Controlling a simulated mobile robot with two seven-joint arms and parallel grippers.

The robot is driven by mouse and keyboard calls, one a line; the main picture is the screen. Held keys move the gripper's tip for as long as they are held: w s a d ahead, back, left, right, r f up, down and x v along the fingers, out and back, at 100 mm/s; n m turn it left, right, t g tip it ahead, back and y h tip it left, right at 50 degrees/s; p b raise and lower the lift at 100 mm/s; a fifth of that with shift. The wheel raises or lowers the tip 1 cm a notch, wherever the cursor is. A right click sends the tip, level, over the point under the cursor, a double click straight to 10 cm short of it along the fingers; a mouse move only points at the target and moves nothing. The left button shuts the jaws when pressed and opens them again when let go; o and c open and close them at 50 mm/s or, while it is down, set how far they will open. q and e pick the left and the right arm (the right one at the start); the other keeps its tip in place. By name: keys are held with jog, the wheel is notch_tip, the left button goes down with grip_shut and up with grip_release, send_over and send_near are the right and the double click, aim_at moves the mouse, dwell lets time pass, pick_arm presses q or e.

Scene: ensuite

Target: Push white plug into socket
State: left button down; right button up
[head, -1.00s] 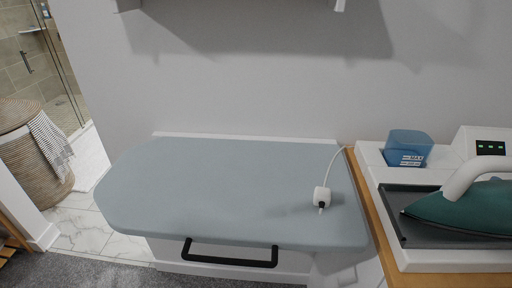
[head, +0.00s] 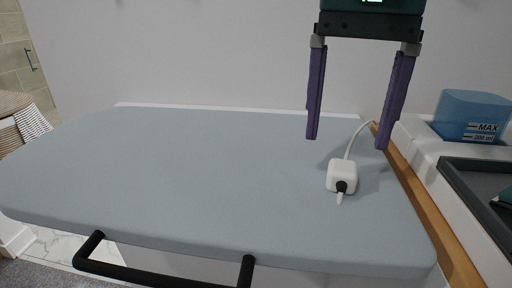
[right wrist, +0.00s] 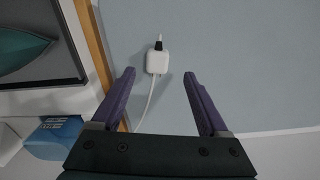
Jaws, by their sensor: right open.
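The white plug (head: 341,176) lies on the blue-grey ironing board near its right end, with a black part and a pale tip facing the front edge. Its white cord runs back toward the wall. My right gripper (head: 347,144) is open and empty, with purple fingers pointing down above the board, behind the plug. In the right wrist view the plug (right wrist: 157,60) lies just beyond the fingertips, and the cord passes between the fingers. My left gripper is not in view. I see no socket I can make out.
The ironing board (head: 180,180) is otherwise clear. A black handle (head: 160,272) sits below its front edge. To the right are a wooden edge (head: 425,205), a blue water tank (head: 470,115) and a dark iron rest (head: 480,195). The wall stands close behind.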

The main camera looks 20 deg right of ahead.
aim_at(344, 165)
jog(key=f, duration=0.5)
jog(key=shift+s+d+f, duration=0.15)
jog(key=shift+s+f, duration=0.05)
jog(key=shift+c, duration=0.2)
grip_shut()
